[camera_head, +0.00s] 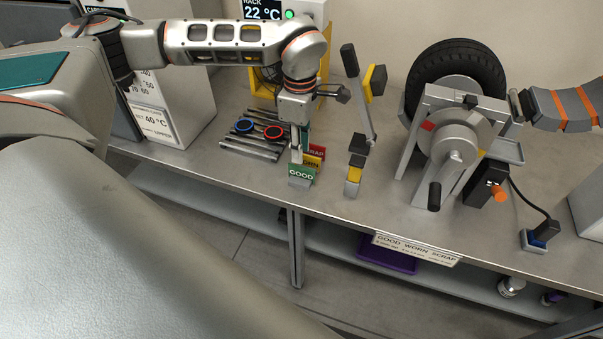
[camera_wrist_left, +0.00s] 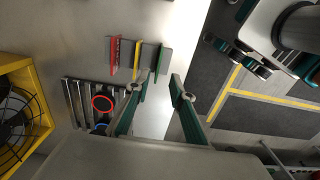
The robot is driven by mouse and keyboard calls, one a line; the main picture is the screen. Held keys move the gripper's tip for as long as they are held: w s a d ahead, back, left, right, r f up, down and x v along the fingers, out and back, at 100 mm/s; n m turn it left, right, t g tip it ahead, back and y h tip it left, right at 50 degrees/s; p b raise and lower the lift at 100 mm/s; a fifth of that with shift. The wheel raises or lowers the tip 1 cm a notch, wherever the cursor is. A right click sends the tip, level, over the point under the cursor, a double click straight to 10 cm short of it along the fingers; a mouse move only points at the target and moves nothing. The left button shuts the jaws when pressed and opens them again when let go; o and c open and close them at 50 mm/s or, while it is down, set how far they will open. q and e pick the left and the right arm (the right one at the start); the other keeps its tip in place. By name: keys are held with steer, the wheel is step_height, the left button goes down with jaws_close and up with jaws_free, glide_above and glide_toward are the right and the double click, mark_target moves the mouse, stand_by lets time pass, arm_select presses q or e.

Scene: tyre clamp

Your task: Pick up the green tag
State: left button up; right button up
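The green tag (camera_head: 301,174), marked GOOD, stands upright in front of a yellow tag (camera_head: 312,162) and a red tag (camera_head: 317,151) on the bench. The green tag (camera_wrist_left: 159,62) also shows in the left wrist view, the rightmost of the three. My left gripper (camera_head: 299,150) points down at the tags. In the wrist view, the left gripper's fingers (camera_wrist_left: 162,92) are apart with nothing held. The green tag lies just beyond the fingertips, roughly in line with the gap. I cannot tell whether they touch it. My right gripper cannot be made out.
Tools lie on a rack (camera_head: 250,148) left of the tags. A lever post with a yellow block (camera_head: 354,174) stands close to their right. A clamped tyre (camera_head: 456,68) stands further right. The bench front edge is close in front; a yellow-framed fan (camera_wrist_left: 20,110) is behind.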

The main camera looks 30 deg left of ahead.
mark_target(302, 168)
arm_select(q)
step_height(302, 168, down, 8)
steer(key=shift+w+r, duration=0.15)
steer(key=shift+r, duration=0.1)
steer(key=shift+c, duration=0.4)
jaws_close()
